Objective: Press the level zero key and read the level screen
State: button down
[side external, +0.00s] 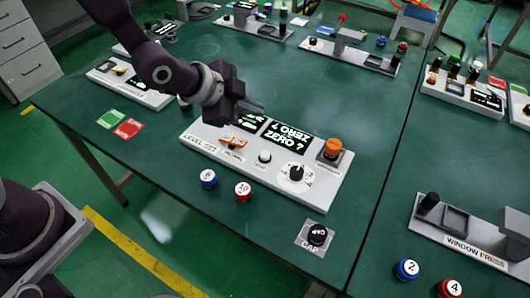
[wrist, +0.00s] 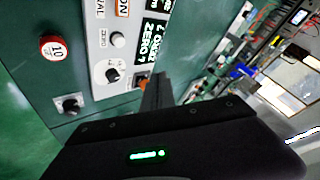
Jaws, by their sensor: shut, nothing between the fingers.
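The white panel labelled LEVEL SET (side external: 225,155) lies on the green table. Its round white key (side external: 264,157) stands near the middle; in the wrist view the key (wrist: 118,39) has a small ZERO label beside it. The black level screen (side external: 287,136) shows "ZERO ?" in light characters; it also shows in the wrist view (wrist: 152,42). A second lit screen behind is partly hidden by my gripper. My gripper (side external: 256,107) is shut and empty, above the panel's back edge and apart from the key. Its fingers show in the wrist view (wrist: 156,92).
Other panels stand farther off.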

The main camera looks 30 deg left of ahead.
aim_at(261, 155)
jog(key=shift+w+d+f+m+h, duration=0.15)
jog(key=shift+d+f+m, duration=0.2)
jog(key=shift+f, duration=0.3)
jog(key=shift+w+d+f+m+h, duration=0.15)
jog(key=shift+d+f, duration=0.3)
jog(key=shift+f, duration=0.15)
jog(key=shift+f, duration=4.4)
jog(key=shift+f, duration=0.15)
jog(key=shift+f, duration=0.25)
jog(key=shift+f, duration=0.55)
jog(key=shift+r, duration=0.95)
